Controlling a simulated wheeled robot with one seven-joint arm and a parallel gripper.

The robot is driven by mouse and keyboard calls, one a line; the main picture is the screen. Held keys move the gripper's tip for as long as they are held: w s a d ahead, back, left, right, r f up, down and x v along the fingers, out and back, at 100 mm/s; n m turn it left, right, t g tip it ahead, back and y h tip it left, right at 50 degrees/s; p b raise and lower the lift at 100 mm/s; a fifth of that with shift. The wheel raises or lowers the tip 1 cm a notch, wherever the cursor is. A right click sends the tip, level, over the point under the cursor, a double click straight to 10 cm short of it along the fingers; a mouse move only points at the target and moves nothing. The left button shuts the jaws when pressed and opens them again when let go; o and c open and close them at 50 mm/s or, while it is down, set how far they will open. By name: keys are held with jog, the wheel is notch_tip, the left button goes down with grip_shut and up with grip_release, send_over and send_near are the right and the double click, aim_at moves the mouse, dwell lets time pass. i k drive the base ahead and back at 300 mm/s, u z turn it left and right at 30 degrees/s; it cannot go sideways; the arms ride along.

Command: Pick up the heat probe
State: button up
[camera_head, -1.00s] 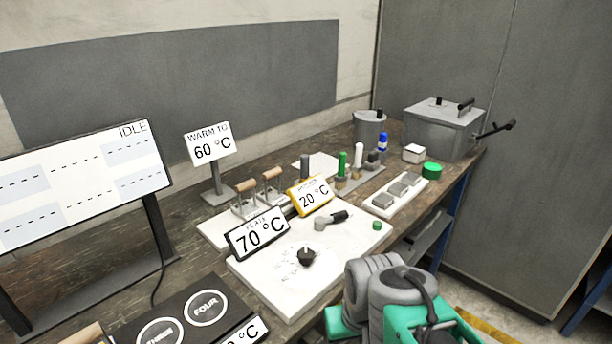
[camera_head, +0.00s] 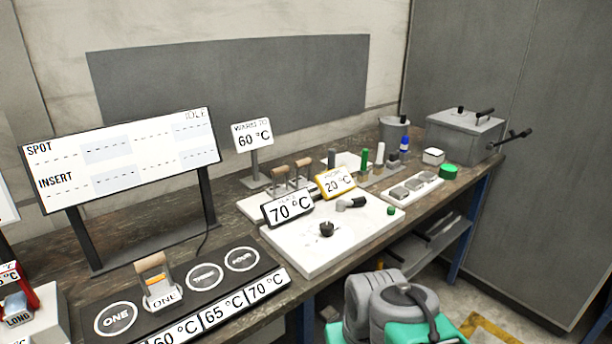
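A small grey tool with a black handle (camera_head: 350,203) lies on the white plate (camera_head: 300,262); it looks the most like the heat probe, but I cannot be sure. A yellow-framed 20 °C display (camera_head: 335,182) stands just behind it. A small dark round piece (camera_head: 327,228) sits nearer the plate's middle. Grey and green rounded parts, likely of my own arm, show at the bottom right. My gripper is not in view.
A 70 °C sign (camera_head: 288,207) stands at the plate's back left. Wooden-handled tools (camera_head: 292,171) are behind it. A black panel with ringed spots (camera_head: 205,278) lies front left. A grey lidded box (camera_head: 465,135) stands back right. A large screen (camera_head: 120,157) is left.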

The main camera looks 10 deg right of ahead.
aim_at(332, 152)
jog(key=u, duration=4.25)
jog(key=k, duration=2.9)
jog(key=z, duration=1.35)
jog(key=i, duration=0.25)
jog(key=u, duration=0.2)
